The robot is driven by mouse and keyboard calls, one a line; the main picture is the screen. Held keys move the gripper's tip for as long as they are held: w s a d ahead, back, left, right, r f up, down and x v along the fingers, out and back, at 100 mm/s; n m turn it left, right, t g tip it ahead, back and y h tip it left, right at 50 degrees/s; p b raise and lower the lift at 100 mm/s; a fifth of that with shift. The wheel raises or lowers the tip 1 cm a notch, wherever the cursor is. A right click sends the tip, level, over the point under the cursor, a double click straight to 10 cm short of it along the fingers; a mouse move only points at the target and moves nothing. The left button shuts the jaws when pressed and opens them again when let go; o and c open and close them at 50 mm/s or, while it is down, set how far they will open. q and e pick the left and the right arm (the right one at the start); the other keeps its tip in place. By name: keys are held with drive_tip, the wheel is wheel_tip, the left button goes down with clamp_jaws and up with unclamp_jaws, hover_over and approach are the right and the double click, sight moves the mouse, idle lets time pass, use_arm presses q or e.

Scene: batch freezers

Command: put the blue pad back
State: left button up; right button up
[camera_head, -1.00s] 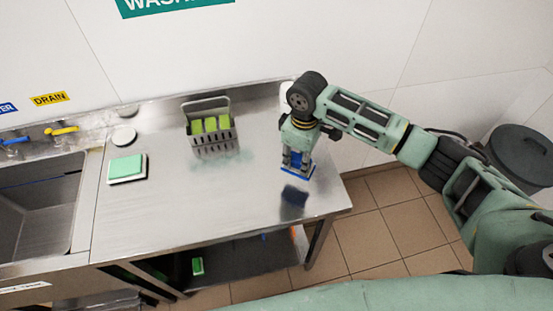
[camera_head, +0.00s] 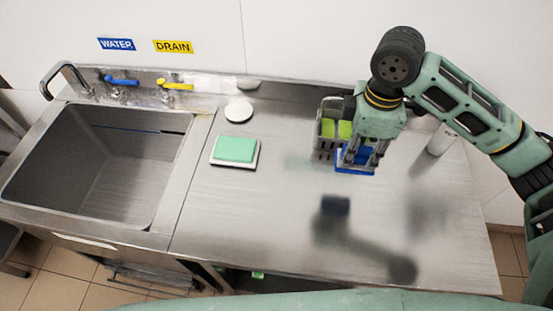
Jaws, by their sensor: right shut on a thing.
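The blue pad (camera_head: 352,166) is held in my right gripper (camera_head: 359,153), which points down and is shut on it above the steel counter. Its dark reflection shows on the counter below, apart from the pad. Just behind and left of the gripper stands a grey slotted caddy (camera_head: 325,147) with green pads (camera_head: 328,128) in it. My gripper and arm hide the caddy's right part. A green pad (camera_head: 235,149) lies on a white tray (camera_head: 219,164) further left on the counter. My left gripper is not in view.
A sink (camera_head: 95,165) is set in the left of the steel counter (camera_head: 250,230). A white round disc (camera_head: 238,110) lies behind the tray. A white cylinder (camera_head: 441,139) stands behind my right arm. The counter's front middle is clear.

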drive_tip(key=shift+w+a+f+p, duration=0.15)
drive_tip(key=shift+a+f+p, duration=0.4)
drive_tip(key=shift+a, duration=0.35)
drive_tip(key=w+a+f, duration=0.1)
drive_tip(key=a, duration=0.1)
drive_tip(key=w+a+f+p, duration=0.1)
drive_tip(key=w+a+f, duration=0.1)
drive_tip(key=a, duration=0.1)
drive_tip(key=w+a+f+p, duration=0.1)
drive_tip(key=a+f, duration=0.1)
drive_tip(key=shift+w+a+f, duration=0.2)
drive_tip(key=shift+w+a, duration=0.05)
drive_tip(key=shift+a, duration=0.15)
drive_tip(key=shift+s+f+p, duration=0.1)
drive_tip(key=shift+f+p, duration=0.35)
drive_tip(key=shift+f, duration=0.45)
wheel_tip(320, 180, down, 2)
drive_tip(key=shift+d+f+p, duration=0.1)
drive_tip(key=shift+p, duration=0.2)
drive_tip(key=shift+f, duration=0.15)
drive_tip(key=o, duration=1)
drive_tip(key=shift+f, duration=0.1)
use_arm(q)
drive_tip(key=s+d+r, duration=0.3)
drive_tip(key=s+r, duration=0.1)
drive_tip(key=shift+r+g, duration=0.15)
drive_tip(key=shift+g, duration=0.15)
use_arm(e)
drive_tip(key=shift+o, duration=0.5)
